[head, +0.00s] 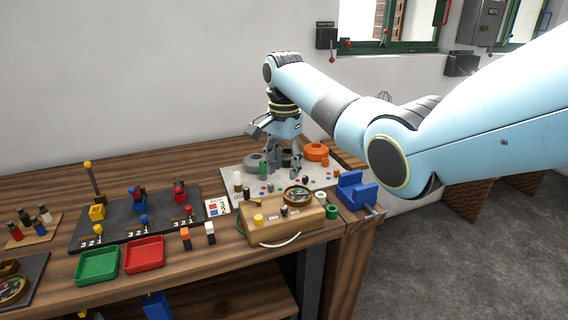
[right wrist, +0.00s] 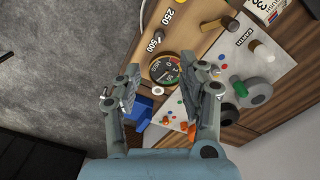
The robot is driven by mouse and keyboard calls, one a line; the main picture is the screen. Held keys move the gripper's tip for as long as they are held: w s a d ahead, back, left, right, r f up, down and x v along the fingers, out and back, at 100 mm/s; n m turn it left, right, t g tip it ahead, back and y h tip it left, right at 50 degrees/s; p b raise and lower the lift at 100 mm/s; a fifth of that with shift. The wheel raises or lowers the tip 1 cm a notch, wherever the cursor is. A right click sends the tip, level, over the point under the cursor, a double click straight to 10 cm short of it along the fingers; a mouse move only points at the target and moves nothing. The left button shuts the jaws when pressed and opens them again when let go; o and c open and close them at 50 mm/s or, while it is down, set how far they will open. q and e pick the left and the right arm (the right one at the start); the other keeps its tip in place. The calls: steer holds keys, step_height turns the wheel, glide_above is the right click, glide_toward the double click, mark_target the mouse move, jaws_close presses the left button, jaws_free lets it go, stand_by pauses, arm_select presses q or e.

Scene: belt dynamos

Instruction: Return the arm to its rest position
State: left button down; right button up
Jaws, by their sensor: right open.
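My right arm comes in from the right and reaches over the workbench in the head view. My right gripper (head: 284,168) points down above the back part of the white board with coloured dots (head: 232,178). It also shows in the right wrist view (right wrist: 163,88), where its two fingers stand wide apart with nothing held between them. Beyond the fingers lies the wooden box (right wrist: 190,35) with a round gauge (right wrist: 165,69). My left gripper is not in view.
The wooden box (head: 285,228) stands in front. Green (head: 98,266) and red trays (head: 144,254) and a dark stand (head: 125,232) are at left. The wall is behind.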

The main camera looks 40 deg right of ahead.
steer(key=shift+r, duration=0.25)
stand_by(0.3)
steer(key=s+a+f+n+g+b, duration=0.15)
steer(key=s+f+b, duration=0.25)
steer(key=s+f, duration=0.75)
steer(key=s+f+g+b, duration=0.2)
steer(key=s+f+b, duration=0.2)
steer(key=s+f, duration=0.75)
steer(key=s+a+f+g+b, duration=0.1)
steer(key=s+f+b, duration=0.4)
steer(key=f, duration=1.2)
steer(key=s+a+f+n+b, duration=0.1)
steer(key=s+f+n+b, duration=0.2)
steer(key=s+f, duration=0.65)
steer(key=s+a+f+n+t+b, duration=0.1)
steer(key=s+f+n+b, duration=0.15)
steer(key=s+f, duration=0.7)
steer(key=s+a+f+n+b, duration=0.1)
steer(key=s+f+n+b, duration=0.3)
steer(key=s, duration=1)
steer(key=w+n+t, duration=0.1)
steer(key=w+f+n+t+p, duration=0.1)
steer(key=w+t, duration=0.1)
steer(key=w+n+t+p, duration=0.1)
steer(key=w, duration=0.1)
steer(key=shift+w+d+f+n+t+h, duration=0.1)
steer(key=shift+d+f+n+t+h, duration=0.05)
steer(key=shift+f+n+t+h, duration=0.2)
